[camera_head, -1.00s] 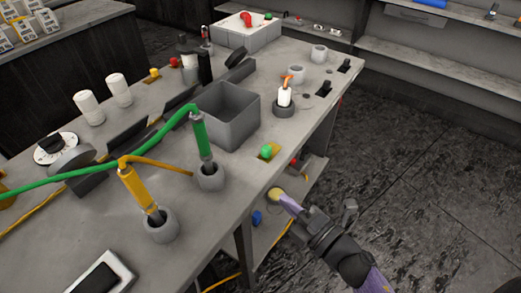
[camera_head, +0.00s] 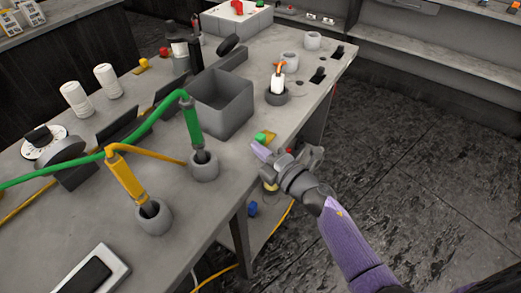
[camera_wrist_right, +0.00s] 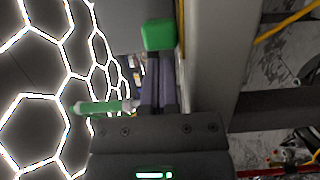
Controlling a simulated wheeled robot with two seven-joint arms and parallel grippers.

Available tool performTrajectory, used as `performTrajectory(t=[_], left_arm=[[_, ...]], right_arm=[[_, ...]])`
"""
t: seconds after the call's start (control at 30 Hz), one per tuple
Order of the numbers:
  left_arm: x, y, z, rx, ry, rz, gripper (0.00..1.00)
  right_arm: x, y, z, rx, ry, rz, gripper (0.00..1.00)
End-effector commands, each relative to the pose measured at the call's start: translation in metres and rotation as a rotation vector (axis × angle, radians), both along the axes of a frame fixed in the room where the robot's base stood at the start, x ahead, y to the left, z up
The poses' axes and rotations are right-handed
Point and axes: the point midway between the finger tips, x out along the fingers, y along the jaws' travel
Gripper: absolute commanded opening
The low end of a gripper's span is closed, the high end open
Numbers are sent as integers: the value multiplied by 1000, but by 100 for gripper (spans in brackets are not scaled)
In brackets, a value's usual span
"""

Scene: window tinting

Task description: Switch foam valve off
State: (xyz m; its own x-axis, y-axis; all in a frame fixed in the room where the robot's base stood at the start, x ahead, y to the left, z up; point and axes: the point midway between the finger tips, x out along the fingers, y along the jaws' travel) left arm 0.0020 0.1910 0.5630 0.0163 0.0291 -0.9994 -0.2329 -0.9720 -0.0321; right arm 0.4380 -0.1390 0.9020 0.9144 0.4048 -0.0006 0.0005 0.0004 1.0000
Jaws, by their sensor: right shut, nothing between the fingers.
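A small green valve knob (camera_head: 264,137) on a yellow base sits at the right edge of the grey workbench. It shows as a green block (camera_wrist_right: 159,35) in the right wrist view. My right gripper (camera_head: 262,152) is shut and empty, its purple fingers right beside the green knob. In the wrist view the closed fingers (camera_wrist_right: 161,72) point at the block; I cannot tell if they touch it. Which knob is the foam valve is not marked. My left gripper is not in view.
A green-handled tool (camera_head: 193,125) and a yellow-handled tool (camera_head: 127,178) stand in round holders on the bench, with hoses. A grey open bin (camera_head: 222,104) stands behind the knob. A blue knob (camera_head: 253,208) sits below the bench edge. The floor to the right is clear.

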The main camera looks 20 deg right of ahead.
Motion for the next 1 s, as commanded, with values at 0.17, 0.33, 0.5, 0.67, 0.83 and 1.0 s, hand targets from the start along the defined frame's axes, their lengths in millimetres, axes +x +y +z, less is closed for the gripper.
performTrajectory(t=[0.17,0.33,0.5,0.67,0.83,1.0], left_arm=[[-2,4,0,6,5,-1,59],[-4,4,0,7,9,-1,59],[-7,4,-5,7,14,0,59],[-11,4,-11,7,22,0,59],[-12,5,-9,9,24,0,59],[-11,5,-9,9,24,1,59]], right_arm=[[1,-2,1,0,-1,1,0],[1,-2,1,0,-1,1,0],[10,-13,-2,-3,-1,2,0],[23,-30,-1,-1,1,-1,0],[24,-31,1,1,-1,-1,0],[23,-31,1,0,-1,-1,0]])
